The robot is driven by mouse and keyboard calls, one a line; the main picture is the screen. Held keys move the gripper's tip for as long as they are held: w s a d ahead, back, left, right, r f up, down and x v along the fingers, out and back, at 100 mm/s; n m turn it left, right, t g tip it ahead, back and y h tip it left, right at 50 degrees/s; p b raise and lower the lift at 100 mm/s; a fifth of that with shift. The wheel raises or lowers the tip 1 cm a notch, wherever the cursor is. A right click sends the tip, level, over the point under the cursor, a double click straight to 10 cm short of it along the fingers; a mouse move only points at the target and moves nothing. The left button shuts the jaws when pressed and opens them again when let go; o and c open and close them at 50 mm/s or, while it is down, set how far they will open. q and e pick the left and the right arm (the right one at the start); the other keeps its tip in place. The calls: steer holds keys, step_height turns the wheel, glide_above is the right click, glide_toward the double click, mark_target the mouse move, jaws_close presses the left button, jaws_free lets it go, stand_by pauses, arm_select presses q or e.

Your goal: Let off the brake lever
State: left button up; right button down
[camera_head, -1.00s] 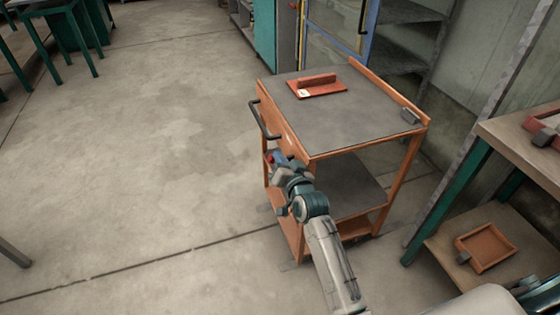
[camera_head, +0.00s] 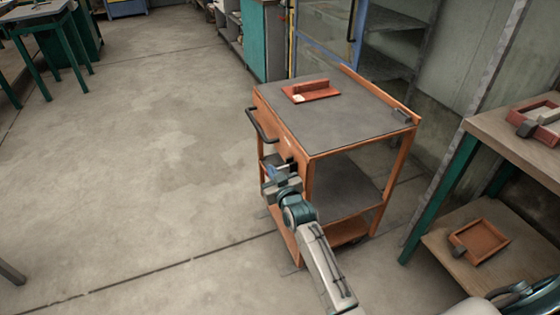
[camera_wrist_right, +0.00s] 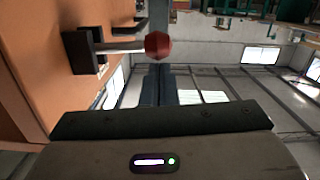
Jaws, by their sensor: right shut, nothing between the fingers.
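The brake lever shows in the right wrist view as a thin rod with a red knob (camera_wrist_right: 158,45), standing out from a black bracket (camera_wrist_right: 86,50) on an orange panel. That panel appears to be the side of the orange cart (camera_head: 310,185). My right gripper (camera_head: 277,170) is at the cart's near left side, below the push handle (camera_head: 262,126). It is shut and empty. In the right wrist view its dark fingers (camera_wrist_right: 163,82) lie close to the knob; I cannot tell whether they touch it. In the head view the lever is too small and covered to make out. My left gripper is not in view.
A wooden bench with a lower shelf holding a small tray (camera_head: 479,241) stands on the right. A grey rack (camera_head: 385,60) is behind.

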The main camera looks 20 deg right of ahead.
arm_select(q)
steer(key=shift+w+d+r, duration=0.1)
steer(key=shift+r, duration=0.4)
arm_select(e)
step_height(320, 180, down, 5)
steer(key=n+h, duration=0.1)
steer(key=n, duration=0.5)
steer(key=shift+r, duration=0.15)
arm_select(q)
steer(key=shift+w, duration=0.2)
